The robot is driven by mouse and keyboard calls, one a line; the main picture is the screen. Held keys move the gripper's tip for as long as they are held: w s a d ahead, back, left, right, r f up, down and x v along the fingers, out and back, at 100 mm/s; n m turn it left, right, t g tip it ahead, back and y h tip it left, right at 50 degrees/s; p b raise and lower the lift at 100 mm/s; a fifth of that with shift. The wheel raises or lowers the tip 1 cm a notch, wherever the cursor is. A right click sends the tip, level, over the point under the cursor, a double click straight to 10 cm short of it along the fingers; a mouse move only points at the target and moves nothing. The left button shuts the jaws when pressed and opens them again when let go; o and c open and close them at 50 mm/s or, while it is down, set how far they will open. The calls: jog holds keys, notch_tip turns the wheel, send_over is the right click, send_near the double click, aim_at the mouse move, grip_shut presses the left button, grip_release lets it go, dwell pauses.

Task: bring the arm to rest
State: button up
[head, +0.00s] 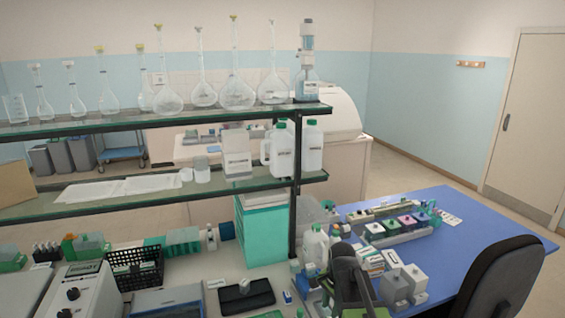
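A dark, jointed shape (347,277) at the bottom, right of centre, looks like my arm. It stands in front of the blue bench's left end, near white bottles and small boxes. My gripper's fingers cannot be made out against it, so whether they are open or shut does not show. No held object can be seen. Part of the blue bench (480,225) behind the arm is hidden by it.
Staining pots with coloured lids (405,220) stand on the blue bench. Grey boxes (412,280) and a white bottle (315,245) crowd around the arm. A glass shelf (110,199) is to the left, and a black chair (500,280) to the right.

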jog(key=s+d+f+n+g+b, duration=0.1)
jog(key=s+f+n, duration=0.3)
jog(key=s+n, duration=0.6)
jog(key=shift+s+n, duration=0.2)
jog(key=shift+n, duration=0.4)
dwell(1.1)
